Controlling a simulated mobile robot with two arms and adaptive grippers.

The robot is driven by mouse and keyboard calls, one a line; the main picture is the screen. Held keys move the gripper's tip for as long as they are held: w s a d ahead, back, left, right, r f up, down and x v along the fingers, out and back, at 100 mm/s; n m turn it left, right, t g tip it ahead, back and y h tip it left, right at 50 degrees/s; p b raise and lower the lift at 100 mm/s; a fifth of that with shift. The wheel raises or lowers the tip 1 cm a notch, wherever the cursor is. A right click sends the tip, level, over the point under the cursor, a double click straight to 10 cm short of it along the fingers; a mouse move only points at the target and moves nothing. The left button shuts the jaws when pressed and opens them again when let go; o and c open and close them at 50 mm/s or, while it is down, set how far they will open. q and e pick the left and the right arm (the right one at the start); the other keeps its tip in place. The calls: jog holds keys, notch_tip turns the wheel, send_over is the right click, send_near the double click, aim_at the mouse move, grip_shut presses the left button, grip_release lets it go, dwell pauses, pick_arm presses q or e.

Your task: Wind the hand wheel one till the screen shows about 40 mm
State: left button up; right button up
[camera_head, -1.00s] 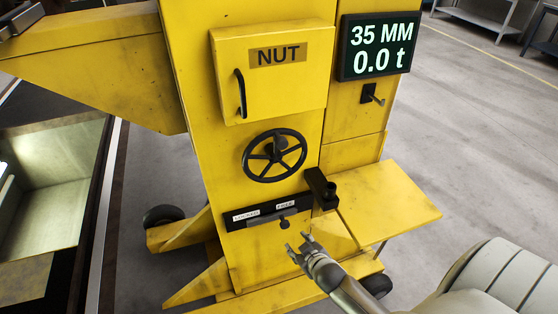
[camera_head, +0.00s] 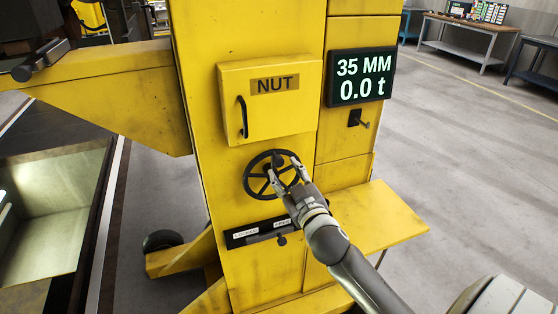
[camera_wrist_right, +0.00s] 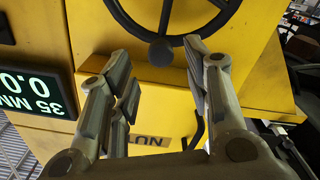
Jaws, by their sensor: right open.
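The black hand wheel (camera_head: 247,178) is on the yellow column below the NUT box. Its dark round knob shows in the right wrist view (camera_wrist_right: 161,53), in line with the gap between my fingertips. My right gripper (camera_head: 284,171) is open in front of the wheel and covers its right part. I cannot tell whether the fingers reach around the knob or stop short of it. The screen (camera_head: 361,77) reads 35 MM and 0.0 t. My left gripper is not in view.
The NUT box (camera_head: 270,102) is above the wheel. A lever plate (camera_head: 240,236) with labels is below it, partly behind my right arm. A yellow shelf (camera_head: 390,222) juts out at right. A small crank (camera_head: 357,119) is under the screen. Open floor lies to the right.

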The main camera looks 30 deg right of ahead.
aim_at(280, 164)
jog(key=p+x, duration=0.1)
jog(key=x, duration=0.4)
jog(key=shift+w, duration=0.45)
grip_shut()
